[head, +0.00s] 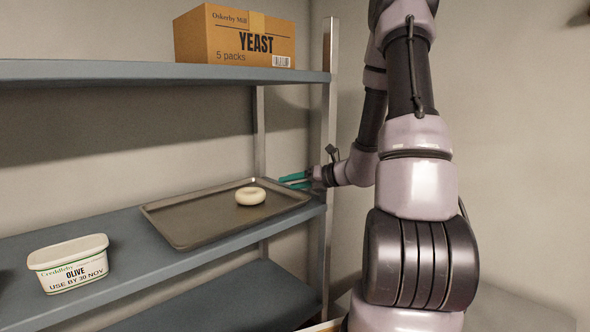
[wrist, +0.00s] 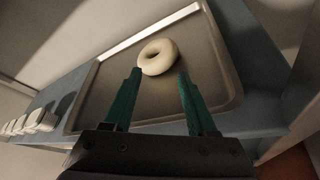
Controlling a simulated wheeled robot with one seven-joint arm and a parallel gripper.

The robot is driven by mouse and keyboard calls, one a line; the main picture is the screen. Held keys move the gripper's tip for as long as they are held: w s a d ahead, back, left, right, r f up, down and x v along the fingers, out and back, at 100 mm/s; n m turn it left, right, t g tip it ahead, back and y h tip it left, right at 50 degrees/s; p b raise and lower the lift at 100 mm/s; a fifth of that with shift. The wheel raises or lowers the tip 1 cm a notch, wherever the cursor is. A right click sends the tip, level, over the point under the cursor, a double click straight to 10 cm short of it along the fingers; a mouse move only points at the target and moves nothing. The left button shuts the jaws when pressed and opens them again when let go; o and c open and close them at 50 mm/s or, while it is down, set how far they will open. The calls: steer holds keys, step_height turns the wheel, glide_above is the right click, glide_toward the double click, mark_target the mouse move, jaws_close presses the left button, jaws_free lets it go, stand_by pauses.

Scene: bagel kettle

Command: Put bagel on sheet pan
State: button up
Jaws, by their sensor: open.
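A pale, ring-shaped bagel (head: 250,196) lies on the dark sheet pan (head: 190,233), toward its right side in the head view. The pan rests on the middle shelf. My gripper (head: 292,180) has green fingers and is at the right end of the pan, to the right of the bagel. In the wrist view, my gripper (wrist: 158,80) is open, and the bagel (wrist: 157,57) sits just beyond the fingertips on the pan (wrist: 213,73). Nothing is held between the fingers. The exact gap between fingertips and bagel is hard to tell.
A white tub labelled olive (head: 69,264) stands on the same shelf (head: 130,262), left of the pan. A cardboard yeast box (head: 236,38) sits on the upper shelf (head: 150,72). A metal post (head: 329,110) rises at the shelf's right end, close to my gripper.

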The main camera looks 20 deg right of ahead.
steer(key=s+a+r+n+g, duration=0.6)
steer(key=s+a+r+n, duration=0.6)
steer(key=n, duration=0.5)
steer(key=s+d+r+n+t+h, duration=0.1)
steer(key=s+d+r+n+h, duration=0.2)
steer(key=s+n, duration=0.4)
steer(key=s+d+r+n+t+h, duration=0.1)
steer(key=s+d+r+n+h, duration=0.2)
steer(key=s+n, duration=0.4)
steer(key=shift+d+r+n+h, duration=0.4)
steer(key=shift+d+r, duration=0.1)
steer(key=shift+r, duration=0.25)
